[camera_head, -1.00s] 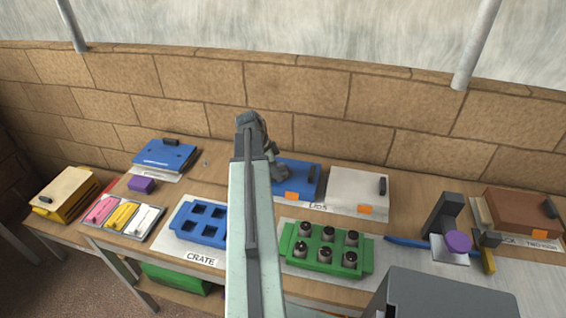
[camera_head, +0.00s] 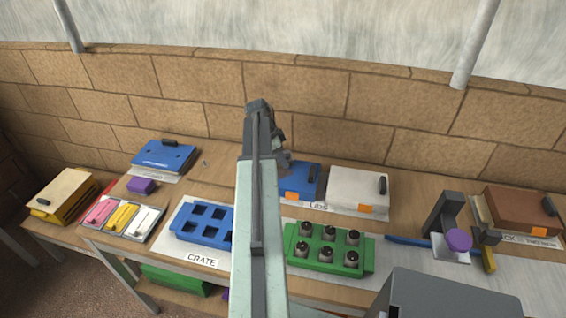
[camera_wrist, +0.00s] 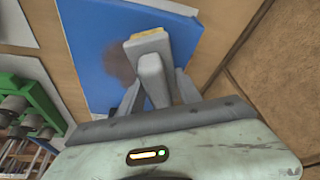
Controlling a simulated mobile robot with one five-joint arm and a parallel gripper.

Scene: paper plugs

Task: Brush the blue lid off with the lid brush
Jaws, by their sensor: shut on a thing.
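The blue lid (camera_head: 309,180) lies flat on the table at the back, next to a white lid, and my arm hides its left part. It fills the middle of the wrist view (camera_wrist: 95,45), with a brownish, blurred dusty patch on it. My gripper (camera_wrist: 158,88) is above the blue lid and shut on the lid brush (camera_wrist: 150,62), a grey block with a pale yellowish end. I cannot tell whether the brush touches the lid. In the head view my gripper (camera_head: 283,157) is at the lid's back left, partly hidden by my arm.
A white lid (camera_head: 350,187) with a dark handle lies right of the blue lid. A green rack (camera_head: 297,262) with several plugs and a blue crate (camera_head: 190,222) stand in front. A brick wall (camera_head: 320,135) rises close behind. Another blue board (camera_head: 160,156) lies further left.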

